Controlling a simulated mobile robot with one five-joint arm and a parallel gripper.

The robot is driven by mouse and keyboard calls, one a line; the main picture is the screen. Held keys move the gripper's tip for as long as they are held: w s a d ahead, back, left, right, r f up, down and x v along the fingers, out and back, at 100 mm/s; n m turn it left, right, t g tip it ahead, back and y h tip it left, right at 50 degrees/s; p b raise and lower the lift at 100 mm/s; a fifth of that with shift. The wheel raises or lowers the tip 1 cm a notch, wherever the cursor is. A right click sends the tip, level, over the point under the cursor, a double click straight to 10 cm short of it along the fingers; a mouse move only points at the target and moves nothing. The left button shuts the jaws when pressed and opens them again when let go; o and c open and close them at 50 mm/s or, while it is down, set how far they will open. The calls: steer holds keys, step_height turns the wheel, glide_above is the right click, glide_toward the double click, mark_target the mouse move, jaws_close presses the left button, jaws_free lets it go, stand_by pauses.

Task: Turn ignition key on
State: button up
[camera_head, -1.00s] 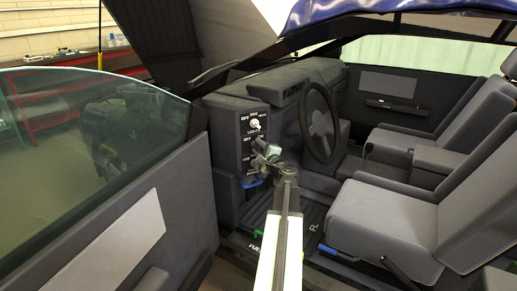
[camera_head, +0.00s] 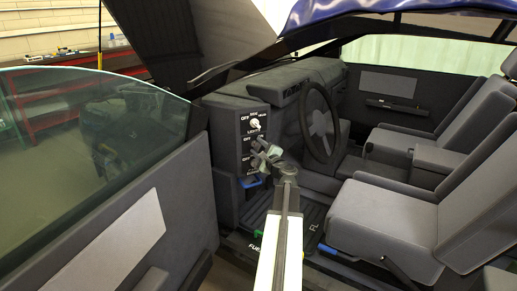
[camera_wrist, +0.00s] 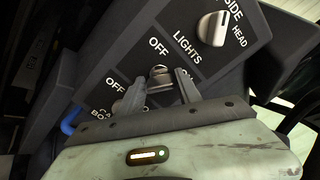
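The ignition key (camera_wrist: 160,74) is a small silver piece on the dark switch panel (camera_wrist: 105,70), between the OFF and ON labels in the wrist view. My gripper (camera_wrist: 161,82) has one finger on each side of it. Gaps seem to show between the fingers and the key, so the gripper looks open. Whether the fingertips reach past the key's face is hard to tell. In the head view my gripper (camera_head: 264,152) is at the panel, left of the steering wheel, and hides the key.
A silver LIGHTS knob (camera_wrist: 213,29) sits above the key on the same panel. A blue lever (camera_head: 251,182) is low on the panel. The steering wheel (camera_head: 320,122) is to the right. The open door (camera_head: 125,225) stands to the left, seats (camera_head: 385,215) to the right.

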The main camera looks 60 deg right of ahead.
steer(key=shift+o, duration=0.6)
steer(key=v, duration=0.7)
steer(key=shift+s+a, duration=0.25)
steer(key=shift+s, duration=0.05)
